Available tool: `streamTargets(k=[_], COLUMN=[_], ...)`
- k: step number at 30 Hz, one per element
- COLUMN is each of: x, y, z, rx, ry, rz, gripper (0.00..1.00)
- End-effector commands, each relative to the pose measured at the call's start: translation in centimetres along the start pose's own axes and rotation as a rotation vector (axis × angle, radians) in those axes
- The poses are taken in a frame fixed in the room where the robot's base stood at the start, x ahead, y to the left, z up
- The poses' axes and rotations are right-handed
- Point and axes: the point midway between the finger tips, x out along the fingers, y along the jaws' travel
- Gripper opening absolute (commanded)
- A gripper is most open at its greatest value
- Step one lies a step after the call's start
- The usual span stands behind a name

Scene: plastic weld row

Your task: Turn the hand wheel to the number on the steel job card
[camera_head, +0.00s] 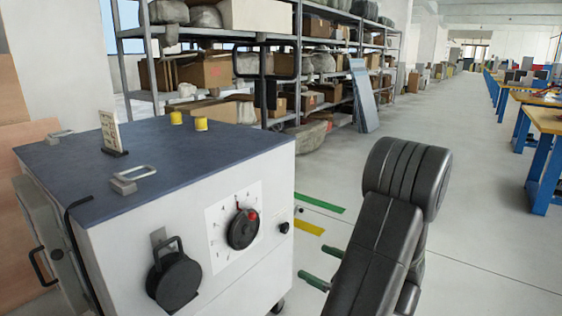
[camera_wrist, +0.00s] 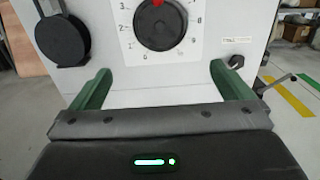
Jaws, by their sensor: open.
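The hand wheel (camera_head: 243,229) is a round black knob with a red mark near its top, on a white numbered dial plate (camera_head: 218,252) on the cabinet's front. In the wrist view the hand wheel (camera_wrist: 158,24) is at the top, cut by the frame edge; its red mark points up, and the number there is out of frame. A small upright card (camera_head: 110,132) stands on the cabinet top; its writing is too small to read. My gripper (camera_head: 311,261) is open and empty, right of the wheel in the head view. In the wrist view my gripper (camera_wrist: 160,69) has green fingers spread below the wheel, apart from it.
A black round part with a handle (camera_head: 174,280) sits left of the dial. A small black knob (camera_head: 284,227) is to its right.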

Motion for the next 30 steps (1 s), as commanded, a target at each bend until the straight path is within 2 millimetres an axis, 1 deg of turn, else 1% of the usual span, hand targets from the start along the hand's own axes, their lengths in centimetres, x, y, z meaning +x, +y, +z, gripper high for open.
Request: streamTargets(k=[5, 8, 18, 21, 22, 24, 30], x=[1.6, 2.9, 8.6, 9.9, 9.0, 7.7, 4.6], y=[0.1, 0.1, 0.1, 0.1, -0.1, -0.1, -0.1], z=[-0.1, -0.1, -0.1, -0.1, 0.1, 0.1, 0.1], rx=[0.000, -0.001, -0.001, -0.001, 0.000, 0.001, 0.000], ry=[0.001, 0.000, 0.000, 0.000, 0.001, 0.000, 0.000], rz=[0.003, 0.004, 0.004, 0.002, -0.003, -0.005, -0.003], gripper=[1.00, 1.00, 1.00, 1.00, 1.00, 1.00, 1.00])
